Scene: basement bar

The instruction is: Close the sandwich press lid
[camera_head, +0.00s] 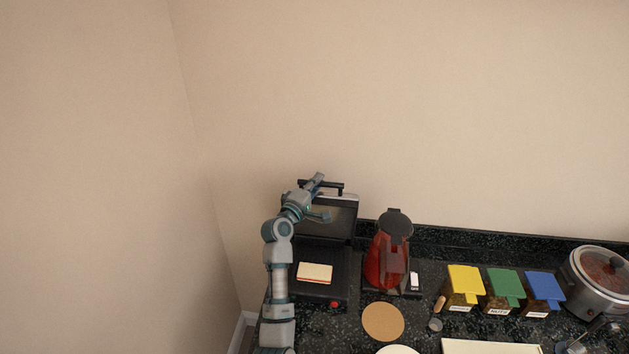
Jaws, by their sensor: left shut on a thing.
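The sandwich press (320,288) stands on the dark counter at the left, with its lid (342,216) raised and leaning back toward the wall. A sandwich (315,273) lies on the dark lower plate. A black handle (335,187) runs along the lid's top edge. My left gripper (317,181) is at this handle and shut on it; my own wrist covers part of the handle and lid.
A red kettle (386,262) stands close to the right of the press. A round tan disc (383,322) lies in front of it. Yellow (465,279), green (506,284) and blue (545,287) lidded containers and a slow cooker (598,291) stand further right. Walls bound the back and left.

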